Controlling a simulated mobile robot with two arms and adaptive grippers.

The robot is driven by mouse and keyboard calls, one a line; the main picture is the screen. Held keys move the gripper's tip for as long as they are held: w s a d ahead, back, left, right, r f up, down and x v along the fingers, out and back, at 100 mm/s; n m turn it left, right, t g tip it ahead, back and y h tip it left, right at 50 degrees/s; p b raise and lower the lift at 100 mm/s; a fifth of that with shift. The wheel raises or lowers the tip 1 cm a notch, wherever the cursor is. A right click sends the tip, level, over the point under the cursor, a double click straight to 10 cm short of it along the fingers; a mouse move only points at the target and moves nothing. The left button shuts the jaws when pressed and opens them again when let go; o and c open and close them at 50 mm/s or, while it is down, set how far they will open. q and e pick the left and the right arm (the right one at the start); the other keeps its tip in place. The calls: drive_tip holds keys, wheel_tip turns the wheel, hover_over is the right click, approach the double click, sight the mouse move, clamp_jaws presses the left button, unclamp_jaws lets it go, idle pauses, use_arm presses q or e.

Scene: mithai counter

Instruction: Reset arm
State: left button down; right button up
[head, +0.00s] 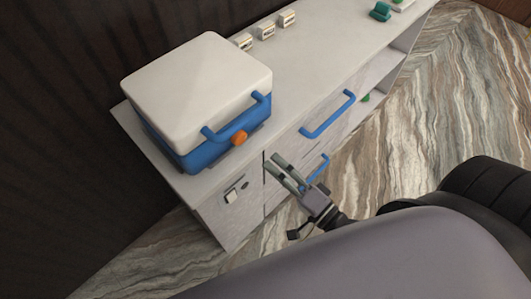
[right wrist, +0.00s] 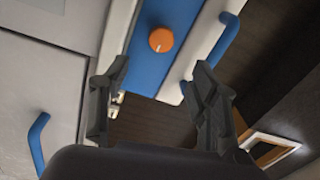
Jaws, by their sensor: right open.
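My right gripper (head: 284,170) is in front of the counter, near its front edge and below the blue and white box, with nothing between its fingers. In the right wrist view its two dark fingers (right wrist: 160,95) stand wide apart. The box (head: 195,85) has a white lid, a blue body, a blue handle and an orange knob (head: 239,138). The knob also shows in the right wrist view (right wrist: 161,40), beyond the fingertips. My left gripper is not in either view.
The counter (head: 330,50) has drawer fronts with blue handles (head: 328,115). Several small white labelled blocks (head: 266,31) and a green item (head: 380,11) stand farther along its top. An open shelf is at its far end. The marbled floor (head: 440,110) to the right is clear.

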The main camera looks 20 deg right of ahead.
drive_tip(key=shift+s+d, duration=0.1)
drive_tip(key=shift+s, duration=0.2)
drive_tip(key=s+d+f+n+g+h, duration=0.1)
drive_tip(key=d+f+n+g, duration=0.15)
drive_tip(key=f, duration=0.75)
drive_tip(key=s+d+f+n+g+h, duration=0.1)
drive_tip(key=d+f+n+g+h, duration=0.15)
drive_tip(key=f, duration=0.75)
drive_tip(key=s+d+f+n+g, duration=0.1)
drive_tip(key=s+f+n+g, duration=0.15)
drive_tip(key=f, duration=0.75)
drive_tip(key=s+f+n+g+h, duration=0.3)
drive_tip(key=s+f+n+g, duration=0.4)
drive_tip(key=s+f, duration=1.1)
drive_tip(key=s+g, duration=0.2)
drive_tip(key=s, duration=0.1)
drive_tip(key=shift+s, duration=0.3)
drive_tip(key=shift+a, duration=0.1)
